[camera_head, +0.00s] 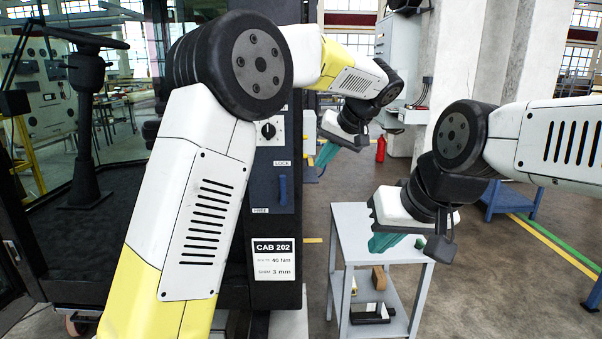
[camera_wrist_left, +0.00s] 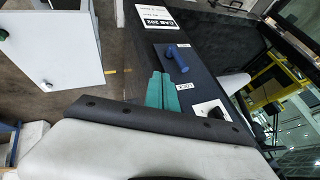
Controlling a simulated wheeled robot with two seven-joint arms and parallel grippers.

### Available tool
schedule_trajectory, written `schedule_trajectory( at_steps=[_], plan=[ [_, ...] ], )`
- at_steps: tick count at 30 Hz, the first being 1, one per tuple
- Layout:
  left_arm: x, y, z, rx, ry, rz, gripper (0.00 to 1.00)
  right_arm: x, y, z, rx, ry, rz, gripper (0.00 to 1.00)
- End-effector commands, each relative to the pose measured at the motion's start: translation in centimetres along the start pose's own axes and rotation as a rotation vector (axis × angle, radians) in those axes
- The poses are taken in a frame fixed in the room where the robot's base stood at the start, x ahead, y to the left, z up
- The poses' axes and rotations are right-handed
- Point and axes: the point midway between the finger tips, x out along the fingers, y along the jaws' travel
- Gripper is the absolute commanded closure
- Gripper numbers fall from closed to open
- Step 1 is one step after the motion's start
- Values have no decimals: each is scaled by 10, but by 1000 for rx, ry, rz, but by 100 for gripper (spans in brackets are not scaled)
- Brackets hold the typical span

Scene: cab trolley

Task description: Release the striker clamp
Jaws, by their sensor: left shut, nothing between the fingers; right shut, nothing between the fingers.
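The blue clamp handle (camera_head: 283,190) is on the dark cab post, below the LOCK label (camera_head: 281,163) and beside the FREE label (camera_head: 260,210). It looks roughly upright along the post. The left wrist view also shows the blue handle (camera_wrist_left: 177,62), just beyond the fingertips. My left gripper (camera_head: 323,157) has teal fingers, shut and empty, to the right of the post and apart from the handle. Its fingers also show in the left wrist view (camera_wrist_left: 161,88). My right gripper (camera_head: 380,243) is shut and empty above the grey trolley.
A black rotary knob (camera_head: 268,130) on a pale plate sits above the handle, and a CAB 202 placard (camera_head: 273,260) below it. The grey trolley (camera_head: 345,240) stands right of the post, with items on its lower shelf. A yellow stand (camera_head: 25,150) is at left.

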Motion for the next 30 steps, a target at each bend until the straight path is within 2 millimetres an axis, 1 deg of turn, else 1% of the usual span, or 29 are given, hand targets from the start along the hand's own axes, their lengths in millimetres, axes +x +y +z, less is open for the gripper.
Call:
schedule_trajectory(
  at_steps=[5,12,15,16,18,21,25,30],
  plan=[
    [25,-1,1,1,-3,-3,100,0,0,0,0,0,0,100],
    [78,-1,1,1,-4,-3,100,0,0,0,0,0,0,100],
    [98,0,1,1,-5,-2,100,0,0,0,0,0,0,100],
    [102,-3,1,-1,-4,-1,100,0,0,0,0,0,0,100],
    [105,-16,0,-3,-2,-1,100,0,0,0,0,0,0,100],
    [110,-26,0,-3,-1,-1,100,0,0,0,0,0,0,100],
    [114,-34,0,-1,-1,0,100,0,0,0,0,0,0,100],
    [115,-36,0,0,0,0,100,0,0,0,0,0,0,100]
  ],
)
